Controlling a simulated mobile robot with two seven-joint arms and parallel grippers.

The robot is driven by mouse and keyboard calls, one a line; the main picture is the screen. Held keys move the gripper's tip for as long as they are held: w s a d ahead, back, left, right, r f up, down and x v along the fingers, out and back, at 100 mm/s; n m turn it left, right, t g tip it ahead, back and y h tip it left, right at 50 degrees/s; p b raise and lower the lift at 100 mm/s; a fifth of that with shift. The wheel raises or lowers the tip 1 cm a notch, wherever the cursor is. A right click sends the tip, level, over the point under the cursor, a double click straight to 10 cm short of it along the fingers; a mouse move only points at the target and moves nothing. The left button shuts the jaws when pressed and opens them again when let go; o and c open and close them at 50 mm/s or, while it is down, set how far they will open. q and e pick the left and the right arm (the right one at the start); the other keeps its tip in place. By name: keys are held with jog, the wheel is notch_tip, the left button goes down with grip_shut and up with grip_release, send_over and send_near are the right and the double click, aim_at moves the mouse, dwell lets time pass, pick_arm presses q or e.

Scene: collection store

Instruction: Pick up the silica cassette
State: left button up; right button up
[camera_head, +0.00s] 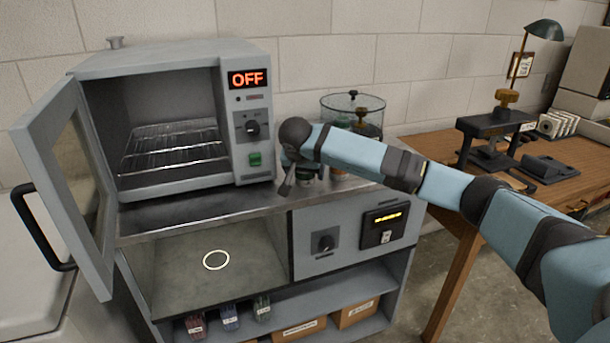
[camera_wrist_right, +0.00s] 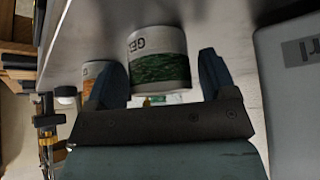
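A white-topped cylinder with a green granular band and lettering starting "GE" (camera_wrist_right: 158,62), apparently the silica cassette, stands between the fingers of my right gripper (camera_wrist_right: 160,84) in the right wrist view. The fingers are open, with a visible gap on each side of it. In the head view, my right gripper (camera_head: 287,180) is at the counter beside the oven's right side. It mostly hides the green cylinder (camera_head: 306,173) behind it. My left gripper is not in view.
An oven (camera_head: 165,60) with its door (camera_head: 72,190) swung open and display reading OFF stands left on the steel counter (camera_head: 200,208). A second cylinder with an orange band (camera_wrist_right: 92,72) is close by. A glass vessel (camera_head: 352,105) stands behind; a wooden table (camera_head: 450,150) is right.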

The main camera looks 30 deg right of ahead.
jog(key=c, duration=0.8)
jog(key=shift+r, duration=0.1)
notch_tip(320, 180, up, 20)
jog(key=p, duration=0.3)
jog(key=shift+f, duration=0.2)
